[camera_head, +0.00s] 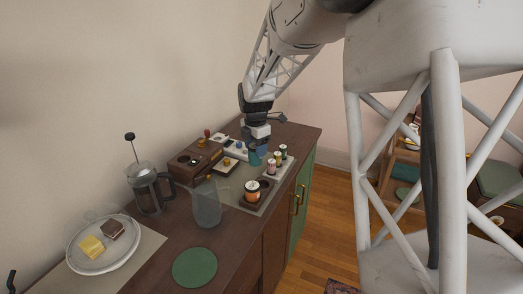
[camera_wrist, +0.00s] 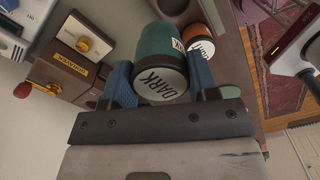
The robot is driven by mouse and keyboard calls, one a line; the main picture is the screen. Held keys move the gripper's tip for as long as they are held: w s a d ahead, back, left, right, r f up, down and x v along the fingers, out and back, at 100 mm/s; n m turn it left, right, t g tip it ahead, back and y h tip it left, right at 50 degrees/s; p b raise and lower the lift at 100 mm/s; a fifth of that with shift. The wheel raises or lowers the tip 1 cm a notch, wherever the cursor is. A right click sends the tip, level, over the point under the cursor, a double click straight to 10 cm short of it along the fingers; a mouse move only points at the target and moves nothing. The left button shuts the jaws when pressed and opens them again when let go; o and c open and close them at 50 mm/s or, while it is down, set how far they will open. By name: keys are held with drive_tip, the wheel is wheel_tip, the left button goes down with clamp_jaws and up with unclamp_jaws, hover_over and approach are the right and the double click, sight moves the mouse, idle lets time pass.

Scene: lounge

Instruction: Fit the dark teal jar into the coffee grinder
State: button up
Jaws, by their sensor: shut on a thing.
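My gripper (camera_wrist: 160,85) is shut on the dark teal jar (camera_wrist: 160,50), with a blue finger on either side. The jar's white end, marked DARK, faces the wrist camera. In the head view the jar (camera_head: 255,158) shows as a small teal patch below my gripper (camera_head: 257,147), above the right part of the cabinet top. The coffee grinder (camera_head: 190,160) is a brown wooden box with a round opening in its top, left of the jar. In the wrist view the labelled grinder (camera_wrist: 82,72) lies left of the jar, apart from it. The jar's underside is hidden.
A glass pitcher (camera_head: 207,205), French press (camera_head: 147,190) and dessert plate (camera_head: 103,262) stand nearer. A green round mat (camera_head: 194,267) lies in front, bare.

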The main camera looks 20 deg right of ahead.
drive_tip(key=w+a+r, duration=0.2)
drive_tip(key=w+a, duration=0.5)
drive_tip(key=a, duration=0.5)
drive_tip(key=w+a+r, duration=0.2)
drive_tip(key=w+a, duration=0.6)
drive_tip(key=a, duration=0.4)
drive_tip(key=shift+r, duration=0.2)
drive_tip(key=shift+d+f, duration=0.1)
drive_tip(key=shift+f, duration=0.1)
drive_tip(key=shift+f, duration=2.9)
drive_tip(key=shift+f, duration=1.35)
drive_tip(key=o, duration=1.1)
drive_tip(key=shift+r, duration=0.1)
